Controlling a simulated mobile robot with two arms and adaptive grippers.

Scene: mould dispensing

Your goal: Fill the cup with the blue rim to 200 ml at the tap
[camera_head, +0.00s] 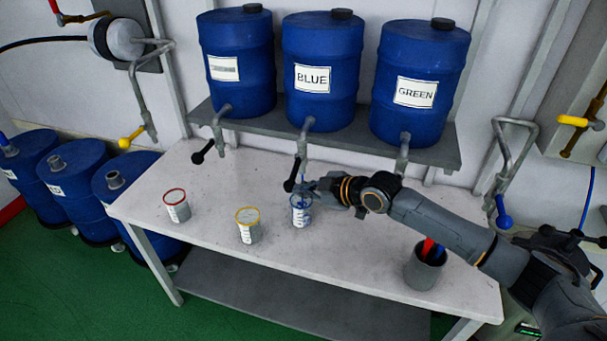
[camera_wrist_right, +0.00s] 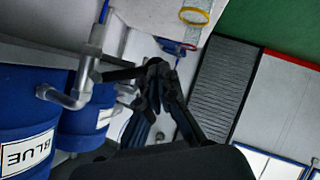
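The cup with the blue rim (camera_head: 300,217) stands upright on the white table under the tap (camera_head: 304,143) of the barrel labelled BLUE (camera_head: 323,55). Blue shows in this cup, but its level against the marks is too small to read. A thin blue streak, seemingly liquid, shows below the tap outlet, also in the wrist view (camera_wrist_right: 103,12). My right gripper (camera_head: 310,189) is just above the cup, beside the tap's black lever (camera_head: 291,181). In the wrist view its fingertips (camera_wrist_right: 157,68) come together near the lever (camera_wrist_right: 120,74); contact is unclear. My left gripper is out of view.
A red-rimmed cup (camera_head: 176,208) and a yellow-rimmed cup (camera_head: 248,229) stand to the left on the table. A grey holder (camera_head: 423,270) with red and blue items stands at the right. The GREEN barrel (camera_head: 417,60) and another barrel (camera_head: 236,45) flank BLUE.

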